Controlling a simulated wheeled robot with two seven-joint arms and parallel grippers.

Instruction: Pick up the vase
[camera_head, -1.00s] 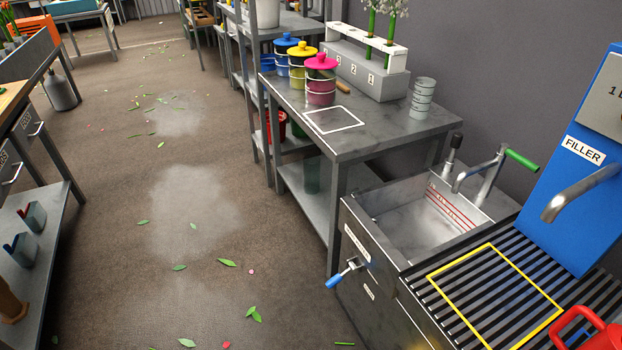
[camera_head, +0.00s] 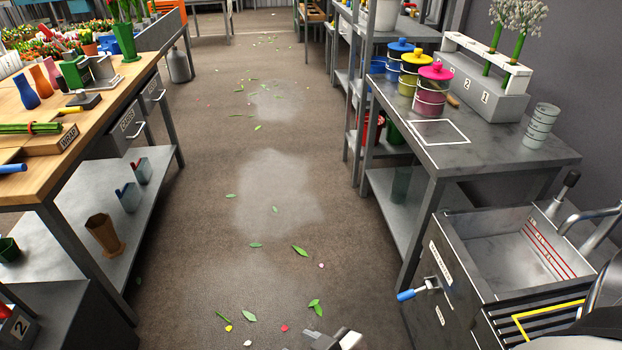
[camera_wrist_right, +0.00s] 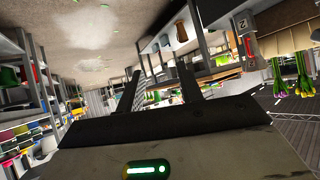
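Several vase-like vessels stand on the wooden workbench (camera_head: 110,78) at the left of the head view. They include a blue vase (camera_head: 27,92), an orange-pink vase (camera_head: 42,80) and a taller green vase (camera_head: 125,42) holding stems. A brown flared vessel (camera_head: 103,236) stands on the bench's lower shelf. I cannot tell which vase is meant. My right gripper (camera_wrist_right: 162,88) shows in its wrist view with its fingers apart and nothing between them. A small grey gripper part (camera_head: 333,340) shows at the head view's bottom edge; whose it is is unclear. My left gripper is not clearly visible.
The floor aisle (camera_head: 280,190) is open, with scattered leaves. At right stand a metal table (camera_head: 480,150) with lidded buckets, a numbered grey block (camera_head: 480,92) and a sink (camera_head: 510,260). A gas-bottle-like grey container (camera_head: 179,65) stands by the bench's far end.

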